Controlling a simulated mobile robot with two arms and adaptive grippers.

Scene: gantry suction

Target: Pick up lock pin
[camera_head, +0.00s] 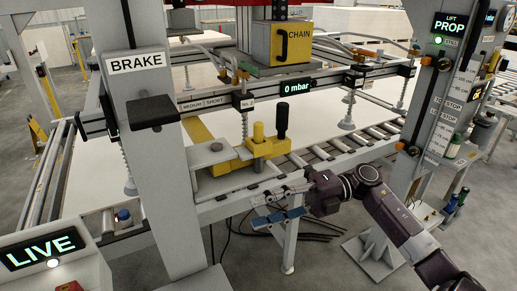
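My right gripper (262,209) is in front of the grey cross rail, low in the middle of the head view. Its fingers point left and look spread apart, with blue pads on the lower side. I see nothing clearly held between them. I cannot pick out the lock pin for certain. A yellow clamp-like fitting (262,147) with a black upright handle (282,120) sits on the rail above the gripper. My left gripper is not in view.
A grey post marked BRAKE (137,62) with a black pad (152,112) stands at left. A LIVE panel (45,249) is at lower left. A roller conveyor (352,138) runs behind the rail. A PROP post (432,95) stands at right. Dark cables lie on the floor.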

